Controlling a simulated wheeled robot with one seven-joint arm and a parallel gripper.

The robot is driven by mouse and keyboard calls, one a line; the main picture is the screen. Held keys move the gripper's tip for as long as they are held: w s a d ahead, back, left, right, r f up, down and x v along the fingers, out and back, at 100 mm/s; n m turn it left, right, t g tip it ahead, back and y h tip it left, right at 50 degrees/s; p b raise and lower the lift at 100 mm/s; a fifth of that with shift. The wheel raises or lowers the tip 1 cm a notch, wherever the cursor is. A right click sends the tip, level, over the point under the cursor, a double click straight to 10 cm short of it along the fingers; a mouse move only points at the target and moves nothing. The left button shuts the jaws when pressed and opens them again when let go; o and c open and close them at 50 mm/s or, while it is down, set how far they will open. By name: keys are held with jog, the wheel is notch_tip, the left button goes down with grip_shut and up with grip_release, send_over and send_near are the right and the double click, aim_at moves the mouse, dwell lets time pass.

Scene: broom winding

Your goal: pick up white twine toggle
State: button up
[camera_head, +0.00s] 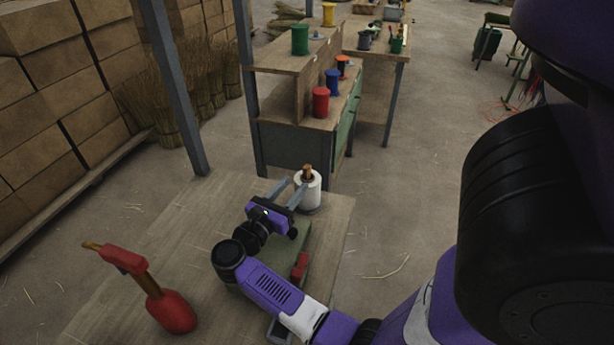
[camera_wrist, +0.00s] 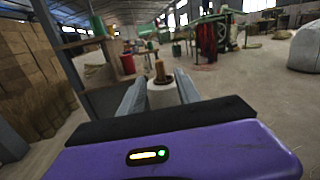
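The white twine spool (camera_head: 308,193) stands upright near the far right edge of the wooden table, with a brown wooden toggle (camera_head: 307,172) sticking up from its top. In the wrist view the white spool (camera_wrist: 163,96) and its brown toggle (camera_wrist: 160,71) show between and beyond the two grey fingers. My gripper (camera_head: 297,184) is open, its fingers spread and reaching toward the spool from the near left. It also shows open in the wrist view (camera_wrist: 160,82). Whether the fingers touch the spool or the toggle I cannot tell.
A red object with a wooden handle (camera_head: 172,310) stands at the table's near left. A green board (camera_head: 297,240) and a red block (camera_head: 300,265) lie partly under my arm. A shelf bench (camera_head: 290,135) with colored spools stands behind the table.

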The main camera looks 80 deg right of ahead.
aim_at(305, 175)
jog(key=shift+d+f+m+g+y, duration=0.25)
jog(key=shift+d+m+g+y, duration=0.15)
jog(key=shift+d+m, duration=0.1)
jog(key=shift+p+x, duration=1.1)
jog(key=shift+x, duration=2.45)
jog(key=shift+c, duration=0.4)
grip_shut()
